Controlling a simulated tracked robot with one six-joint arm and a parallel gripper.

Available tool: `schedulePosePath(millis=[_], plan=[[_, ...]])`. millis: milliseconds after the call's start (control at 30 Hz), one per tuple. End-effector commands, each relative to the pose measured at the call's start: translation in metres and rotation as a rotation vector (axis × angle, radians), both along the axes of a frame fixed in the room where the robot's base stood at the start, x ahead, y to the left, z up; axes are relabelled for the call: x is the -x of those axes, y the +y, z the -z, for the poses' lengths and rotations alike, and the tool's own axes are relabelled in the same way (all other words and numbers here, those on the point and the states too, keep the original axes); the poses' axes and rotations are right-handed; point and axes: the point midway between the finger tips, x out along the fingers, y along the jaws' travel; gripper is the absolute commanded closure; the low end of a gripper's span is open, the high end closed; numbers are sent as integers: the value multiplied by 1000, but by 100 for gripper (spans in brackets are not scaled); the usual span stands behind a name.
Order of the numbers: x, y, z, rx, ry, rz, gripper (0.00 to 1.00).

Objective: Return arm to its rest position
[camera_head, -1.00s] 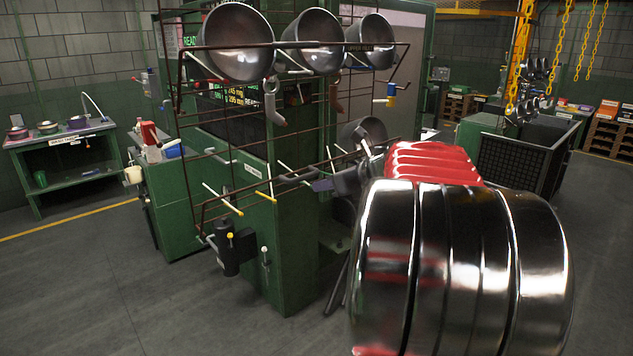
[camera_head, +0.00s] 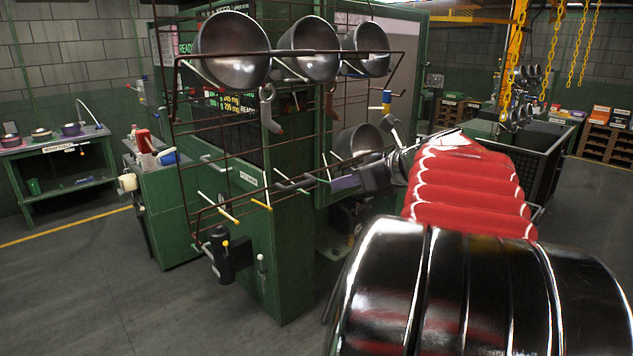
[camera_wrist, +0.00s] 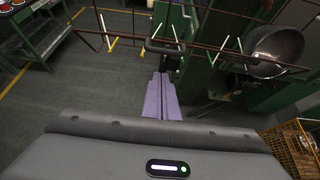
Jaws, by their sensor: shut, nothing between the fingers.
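Three metal pots hang in the rack's top row: left (camera_head: 233,50), middle (camera_head: 309,52) and right (camera_head: 367,50). Another pot (camera_head: 352,143) hangs lower, just above and behind my gripper; a pot (camera_wrist: 275,48) also shows at right in the wrist view. Whether my gripper touches the rack is unclear.
The brown wire rack (camera_head: 187,150) has prongs sticking out, several of them empty with white or yellow tips. A green cabinet (camera_head: 280,255) stands behind it. A green workbench (camera_head: 66,165) is at left, a dark mesh bin (camera_head: 535,160) at right. The floor at left is open.

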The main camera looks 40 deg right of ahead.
Motion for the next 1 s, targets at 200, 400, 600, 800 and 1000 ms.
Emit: schedulePosePath(millis=[200, 400, 600, 800, 1000], plan=[[-1, 0, 0, 0, 0, -1, 100], [-6, 15, 4, 40, 20, -46, 100], [-21, 77, 22, 224, 100, -248, 100], [-26, 157, 49, 486, 181, -543, 100], [-16, 226, 75, 755, 228, -848, 100]])
